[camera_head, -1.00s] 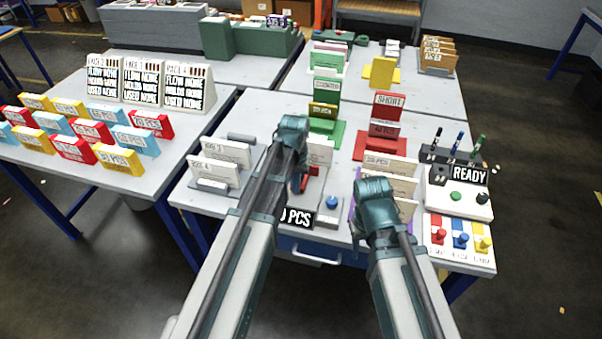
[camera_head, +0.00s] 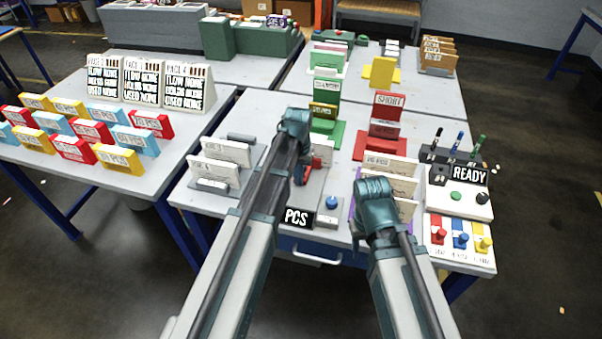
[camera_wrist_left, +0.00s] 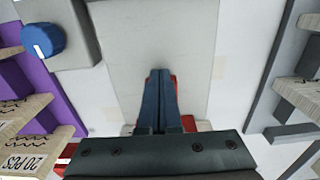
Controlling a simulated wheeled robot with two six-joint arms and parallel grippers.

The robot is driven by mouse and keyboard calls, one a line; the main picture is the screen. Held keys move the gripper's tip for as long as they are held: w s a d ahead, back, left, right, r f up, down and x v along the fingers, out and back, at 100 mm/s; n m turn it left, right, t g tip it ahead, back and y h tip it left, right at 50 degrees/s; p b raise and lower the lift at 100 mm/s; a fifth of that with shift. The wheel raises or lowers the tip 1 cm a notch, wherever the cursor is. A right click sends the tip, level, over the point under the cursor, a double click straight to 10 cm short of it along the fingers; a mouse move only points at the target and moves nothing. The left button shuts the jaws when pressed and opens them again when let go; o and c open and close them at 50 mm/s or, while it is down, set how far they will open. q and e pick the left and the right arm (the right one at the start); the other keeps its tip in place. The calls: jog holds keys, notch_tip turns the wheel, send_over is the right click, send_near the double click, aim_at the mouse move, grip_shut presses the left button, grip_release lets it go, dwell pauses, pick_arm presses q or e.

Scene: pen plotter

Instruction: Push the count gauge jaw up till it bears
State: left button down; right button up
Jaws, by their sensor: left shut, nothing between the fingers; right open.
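The count gauge has a pale grey bed (camera_head: 309,190) with a black display (camera_head: 298,217), partly covered by my left arm, on which "PCS" reads. Its red jaw (camera_head: 316,164) shows beside my left gripper (camera_head: 299,176); most of it is hidden. In the left wrist view my left gripper (camera_wrist_left: 160,74) is shut and empty, its fingertips low over the grey bed (camera_wrist_left: 150,30). Red jaw parts (camera_wrist_left: 174,86) show right beside the fingers; whether they touch cannot be told. My right gripper (camera_head: 372,190) hangs over the card rack on the right, its fingertips hidden.
Green and red stands (camera_head: 376,143) are behind. A READY panel (camera_head: 468,174) stands at right.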

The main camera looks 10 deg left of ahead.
pick_arm(q)
jog(key=shift+w, duration=1.2)
dwell(0.4)
notch_tip(320, 180, up, 9)
jog(key=p, duration=0.9)
